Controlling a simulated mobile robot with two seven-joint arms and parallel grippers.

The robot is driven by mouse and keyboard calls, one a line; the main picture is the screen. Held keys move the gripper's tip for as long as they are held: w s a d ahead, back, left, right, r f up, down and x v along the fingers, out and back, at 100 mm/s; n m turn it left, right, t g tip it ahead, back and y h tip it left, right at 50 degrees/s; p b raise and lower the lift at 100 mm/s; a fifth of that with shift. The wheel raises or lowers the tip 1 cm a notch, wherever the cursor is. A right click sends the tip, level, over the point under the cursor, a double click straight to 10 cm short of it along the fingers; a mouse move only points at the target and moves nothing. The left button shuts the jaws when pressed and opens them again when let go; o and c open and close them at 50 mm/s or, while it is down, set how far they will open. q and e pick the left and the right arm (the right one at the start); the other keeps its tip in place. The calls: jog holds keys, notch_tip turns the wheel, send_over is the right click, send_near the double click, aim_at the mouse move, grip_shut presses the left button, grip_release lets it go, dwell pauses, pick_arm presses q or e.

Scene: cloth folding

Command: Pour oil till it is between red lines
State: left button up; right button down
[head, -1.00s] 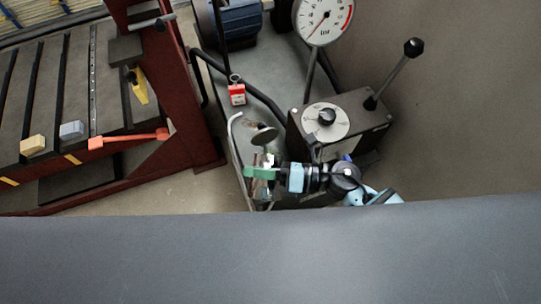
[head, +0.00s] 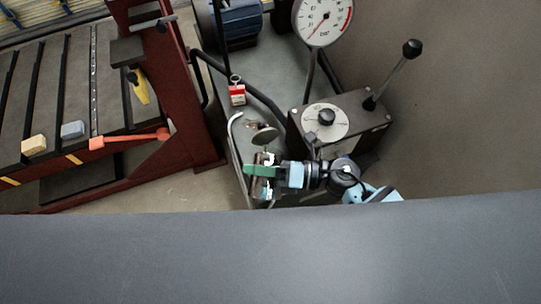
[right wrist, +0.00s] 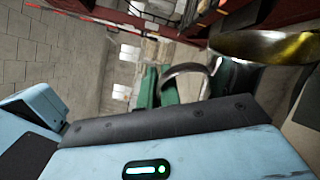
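My right gripper (head: 262,172), with green fingers, is at the hydraulic unit in the head view, just below a round open cap (head: 264,137). It is shut on a shiny metal jug (head: 256,188), mostly hidden behind the fingers. In the right wrist view, the jug's curved handle (right wrist: 186,69) shows by the green fingers (right wrist: 167,90). A metal rim with yellow oil (right wrist: 285,46) shows at upper right; the jug looks tilted. No oil stream and no red level lines can be made out. My left gripper is not in view.
A control box with a dial (head: 325,121) and a lever (head: 397,72) stands right of the gripper. A pressure gauge (head: 322,20) is above it. A curved pipe (head: 232,127) is close at left. A dark red frame (head: 170,90) with a slotted table stands farther left.

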aim_at(255, 192)
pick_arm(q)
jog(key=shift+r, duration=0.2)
pick_arm(e)
jog(key=shift+w+r, duration=0.2)
jog(key=shift+r, duration=0.05)
dwell(0.3)
jog(key=s+f+n+b, duration=0.1)
jog(key=b, duration=0.1)
jog(key=s+f+n+b, duration=0.1)
jog(key=s+f+n, duration=0.1)
jog(key=shift+a+b, duration=0.2)
jog(key=shift+b, duration=0.15)
jog(key=shift+s+a+n, duration=0.1)
jog(key=shift+s+n, duration=0.25)
jog(key=shift+n, duration=0.35)
jog(key=shift+w+r, duration=0.1)
jog(key=shift+r, duration=0.25)
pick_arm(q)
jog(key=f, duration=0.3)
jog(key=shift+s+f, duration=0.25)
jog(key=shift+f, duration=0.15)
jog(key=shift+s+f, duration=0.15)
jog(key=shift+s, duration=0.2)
